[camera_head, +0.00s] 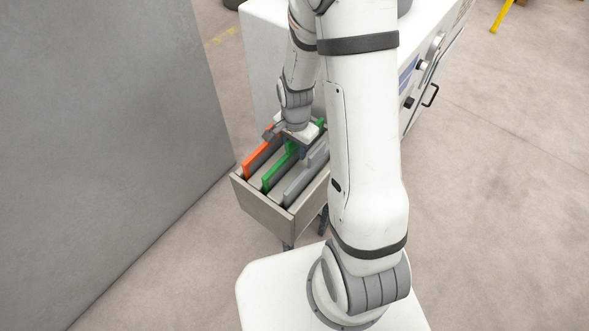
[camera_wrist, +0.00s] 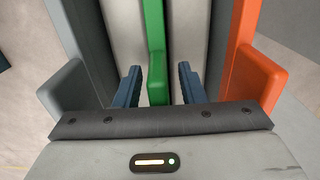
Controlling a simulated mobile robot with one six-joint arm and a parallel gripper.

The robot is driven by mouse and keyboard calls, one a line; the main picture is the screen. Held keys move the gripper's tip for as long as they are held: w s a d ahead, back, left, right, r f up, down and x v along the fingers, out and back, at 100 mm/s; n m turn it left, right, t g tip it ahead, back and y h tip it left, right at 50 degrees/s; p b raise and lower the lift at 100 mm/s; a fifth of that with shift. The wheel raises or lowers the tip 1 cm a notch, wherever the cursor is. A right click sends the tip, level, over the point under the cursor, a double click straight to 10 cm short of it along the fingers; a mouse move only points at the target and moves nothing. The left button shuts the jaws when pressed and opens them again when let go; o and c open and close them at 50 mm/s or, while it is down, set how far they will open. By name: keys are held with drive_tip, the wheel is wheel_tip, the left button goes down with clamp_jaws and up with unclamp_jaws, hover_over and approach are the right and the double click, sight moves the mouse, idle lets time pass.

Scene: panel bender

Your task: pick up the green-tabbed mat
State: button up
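The green-tabbed mat (camera_head: 272,178) stands on edge in the middle of a grey bin (camera_head: 268,216), between an orange mat and a grey mat. My gripper (camera_head: 291,150) is over the bin, above the green mat. In the wrist view the green tab (camera_wrist: 155,70) lies between the two blue fingers of my gripper (camera_wrist: 158,88), with a gap on each side. The fingers are open. How deep the fingertips reach beside the tab is hard to tell.
The orange mat (camera_head: 252,163) is left of the green one and the grey mat (camera_head: 296,188) right of it. A large grey panel (camera_head: 110,130) stands at the left. A white machine cabinet (camera_head: 262,60) is behind the bin. Open floor (camera_head: 500,200) lies at the right.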

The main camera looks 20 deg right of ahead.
clamp_jaws()
drive_tip(key=shift+r, duration=0.1)
idle(0.6)
wheel_tip(320, 180, up, 28)
idle(0.6)
